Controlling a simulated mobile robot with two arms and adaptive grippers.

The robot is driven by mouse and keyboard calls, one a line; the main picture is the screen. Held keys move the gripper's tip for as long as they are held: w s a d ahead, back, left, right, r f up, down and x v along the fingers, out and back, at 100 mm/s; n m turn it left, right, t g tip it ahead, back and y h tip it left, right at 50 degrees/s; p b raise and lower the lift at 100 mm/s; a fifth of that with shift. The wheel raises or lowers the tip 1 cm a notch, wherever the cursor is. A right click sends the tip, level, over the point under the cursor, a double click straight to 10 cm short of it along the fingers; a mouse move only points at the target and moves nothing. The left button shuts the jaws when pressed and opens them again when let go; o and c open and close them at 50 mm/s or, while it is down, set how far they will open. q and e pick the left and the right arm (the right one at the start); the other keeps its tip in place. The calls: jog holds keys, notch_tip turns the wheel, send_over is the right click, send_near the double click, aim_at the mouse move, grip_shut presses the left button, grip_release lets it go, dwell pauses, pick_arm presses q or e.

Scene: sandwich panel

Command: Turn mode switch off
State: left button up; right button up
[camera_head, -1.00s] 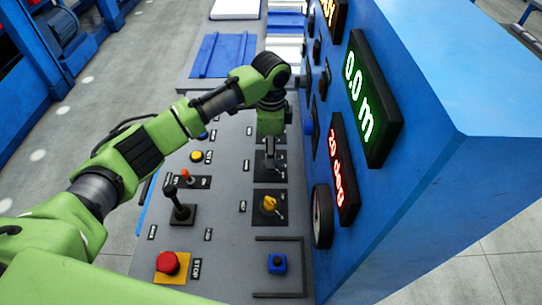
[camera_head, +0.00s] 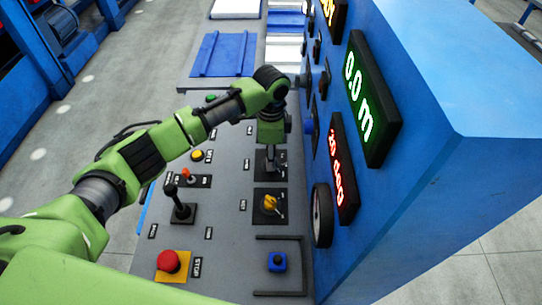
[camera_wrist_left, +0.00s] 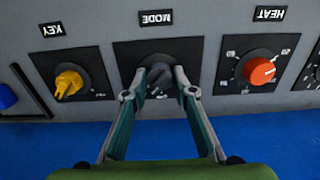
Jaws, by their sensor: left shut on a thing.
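The mode switch (camera_wrist_left: 156,84) is a dark rotary knob on a black plate under the label MODE in the left wrist view. The fingers of my left gripper (camera_wrist_left: 160,88) are on either side of the knob and shut on it. They hide part of its pointer and plate marks, so I cannot tell its setting. In the head view my left gripper (camera_head: 271,158) reaches down onto the switch's black plate (camera_head: 283,172), on the right side of the grey console. My right gripper is not in view.
A yellow key switch (camera_wrist_left: 69,83) and a red heat knob (camera_wrist_left: 260,70) flank the mode switch. The console also bears a black joystick (camera_head: 180,207) and a red stop button (camera_head: 168,262). A blue cabinet (camera_head: 440,180) with lit displays rises close at the right.

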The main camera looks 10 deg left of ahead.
pick_arm(q)
jog(key=shift+r+n+p, duration=0.2)
jog(key=shift+n+p, duration=0.1)
jog(key=shift+p, duration=0.25)
jog(key=n+p, duration=0.5)
jog(key=p, duration=0.2)
jog(key=shift+d, duration=0.1)
jog(key=shift+n+p, duration=1)
jog(key=shift+f+n+p, duration=0.15)
jog(key=shift+n+p, duration=0.3)
jog(key=shift+n, duration=0.15)
jog(key=o, duration=1.1)
